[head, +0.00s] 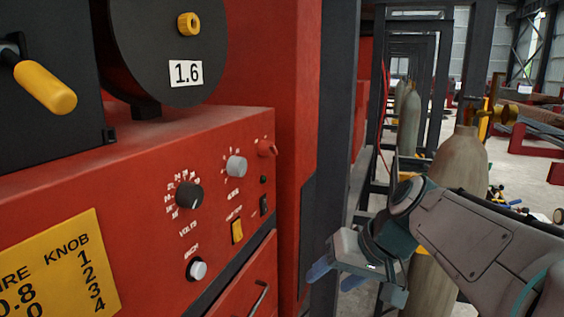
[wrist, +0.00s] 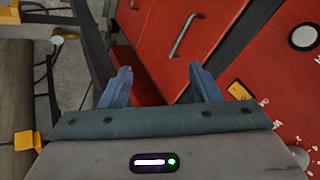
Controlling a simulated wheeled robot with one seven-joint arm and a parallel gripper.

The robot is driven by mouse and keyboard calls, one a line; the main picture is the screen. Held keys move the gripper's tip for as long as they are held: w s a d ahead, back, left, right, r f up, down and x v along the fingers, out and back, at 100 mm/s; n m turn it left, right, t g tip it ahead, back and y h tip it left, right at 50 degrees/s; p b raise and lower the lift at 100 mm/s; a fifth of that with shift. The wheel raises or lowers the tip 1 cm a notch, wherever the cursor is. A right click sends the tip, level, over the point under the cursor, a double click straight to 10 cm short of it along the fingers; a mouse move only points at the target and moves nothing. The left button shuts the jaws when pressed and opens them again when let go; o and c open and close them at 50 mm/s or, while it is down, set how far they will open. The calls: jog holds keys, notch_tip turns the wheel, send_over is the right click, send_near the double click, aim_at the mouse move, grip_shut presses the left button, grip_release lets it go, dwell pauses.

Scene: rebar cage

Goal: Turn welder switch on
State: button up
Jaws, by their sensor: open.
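The red welder (head: 150,165) fills the left of the head view, its control panel facing right.
A black dial (head: 189,195), a grey knob (head: 236,166) and a white round button (head: 197,270) share the panel. A drawer handle (head: 260,298) sticks out below. A dark post (head: 345,120) stands behind my gripper, and a gas cylinder (head: 460,158) stands beside my arm.

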jog(key=w+a+r+n+t+y+b, duration=0.25)
jog(key=w+r+y, duration=0.35)
jog(key=w, duration=0.5)
jog(key=n+y+b, duration=0.3)
jog(key=y, duration=0.2)
send_near(276, 149)
jog(key=shift+t, duration=0.45)
jog(key=p+x, duration=0.1)
jog(key=x, duration=0.2)
jog(key=p+x, duration=0.1)
jog(key=x, duration=0.1)
jog(key=p+x, duration=0.1)
jog(key=x, duration=0.2)
jog(key=shift+s+a+p, duration=0.2)
jog(key=shift+a+p, duration=0.2)
jog(key=shift+w+a+f, duration=0.15)
jog(key=shift+w+a, duration=0.15)
jog(key=shift+a, duration=0.3)
jog(key=c, duration=1)
